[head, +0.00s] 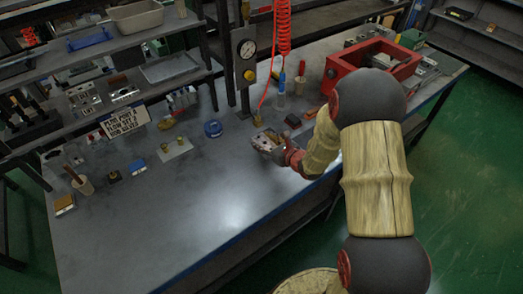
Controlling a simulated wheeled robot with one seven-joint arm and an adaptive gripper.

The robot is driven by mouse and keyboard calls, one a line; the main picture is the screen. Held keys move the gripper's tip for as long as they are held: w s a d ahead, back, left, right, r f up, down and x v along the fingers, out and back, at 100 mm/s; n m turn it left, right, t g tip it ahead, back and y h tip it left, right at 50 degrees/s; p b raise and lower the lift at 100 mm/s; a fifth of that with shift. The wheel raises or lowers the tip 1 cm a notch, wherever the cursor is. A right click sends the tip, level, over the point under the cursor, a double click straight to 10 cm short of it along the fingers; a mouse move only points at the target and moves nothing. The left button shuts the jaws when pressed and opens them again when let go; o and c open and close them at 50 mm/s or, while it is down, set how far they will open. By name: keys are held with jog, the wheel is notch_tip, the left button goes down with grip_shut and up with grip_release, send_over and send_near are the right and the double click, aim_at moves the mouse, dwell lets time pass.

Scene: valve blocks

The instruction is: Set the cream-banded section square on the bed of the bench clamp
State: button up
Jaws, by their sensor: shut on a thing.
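My gripper (268,143) is low over the middle of the grey bench, at the end of my arm reaching in from the right. It is shut on a small brownish block (270,134), mostly hidden by the fingers. I cannot make out a cream band on it. Small blocks lie nearby, a reddish-brown one (293,121) just right of my gripper. A light plate with brass-coloured pieces (175,150) lies to the left. I cannot tell for sure which thing is the bench clamp.
A red open box-like fixture (372,68) stands at the back right. A gauge post (244,62) with a hanging red coiled hose (282,30) stands behind my gripper. The front bench top is clear.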

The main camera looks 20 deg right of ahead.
jog(key=shift+w+a+f, duration=0.1)
jog(key=shift+a+f, duration=0.05)
jog(key=shift+f, duration=0.05)
jog(key=shift+w+a+f+b, duration=0.1)
jog(key=shift+a+f+b, duration=0.1)
jog(key=shift+f+b, duration=1.1)
jog(key=shift+f+p, duration=0.35)
jog(key=shift+f, duration=0.1)
jog(key=shift+f, duration=0.15)
jog(key=o, duration=1.6)
